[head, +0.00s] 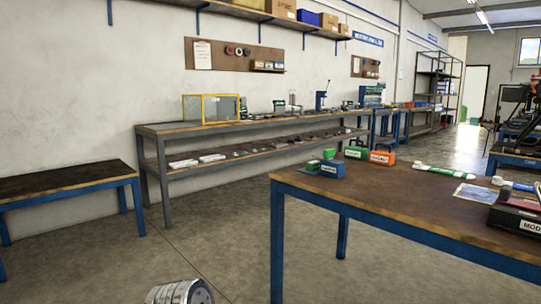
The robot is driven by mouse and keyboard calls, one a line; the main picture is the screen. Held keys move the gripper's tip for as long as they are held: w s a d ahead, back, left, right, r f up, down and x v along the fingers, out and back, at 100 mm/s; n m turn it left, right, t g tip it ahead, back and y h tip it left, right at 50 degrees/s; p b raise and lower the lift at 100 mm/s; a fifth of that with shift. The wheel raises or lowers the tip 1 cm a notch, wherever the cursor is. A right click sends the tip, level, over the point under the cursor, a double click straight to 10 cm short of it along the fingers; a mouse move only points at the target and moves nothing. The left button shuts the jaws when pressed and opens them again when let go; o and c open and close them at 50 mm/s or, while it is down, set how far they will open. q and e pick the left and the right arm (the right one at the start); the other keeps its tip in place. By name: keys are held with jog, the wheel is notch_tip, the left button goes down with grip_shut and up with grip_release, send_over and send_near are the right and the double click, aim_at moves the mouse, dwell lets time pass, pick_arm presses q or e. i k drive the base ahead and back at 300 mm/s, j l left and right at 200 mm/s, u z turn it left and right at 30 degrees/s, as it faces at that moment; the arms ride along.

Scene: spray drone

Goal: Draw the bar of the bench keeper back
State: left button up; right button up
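No bar shows clearly. Neither of my grippers is in view. A ribbed metal cylinder at the bottom edge looks like part of my own arm.
Behind the blue block on the bench are a green box (356,153) and an orange box (382,155). A black labelled case (515,219) is at the right. A low table (65,183) stands at the left. Floor between the tables is clear.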

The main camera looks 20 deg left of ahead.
aim_at(329, 154)
jog(key=u, duration=0.25)
jog(key=i+j+z, duration=0.15)
jog(key=z, duration=0.2)
jog(key=i+j+z, duration=0.15)
jog(key=z, duration=0.2)
jog(key=i+j+z, duration=0.1)
jog(key=j+z, duration=0.15)
jog(key=z, duration=0.15)
jog(key=i+j+z, duration=0.15)
jog(key=j, duration=0.5)
jog(key=i+j+z, duration=0.15)
jog(key=j, duration=0.45)
jog(key=i+j+z, duration=0.15)
jog(key=j, duration=0.55)
jog(key=j+z, duration=0.15)
jog(key=j, duration=0.5)
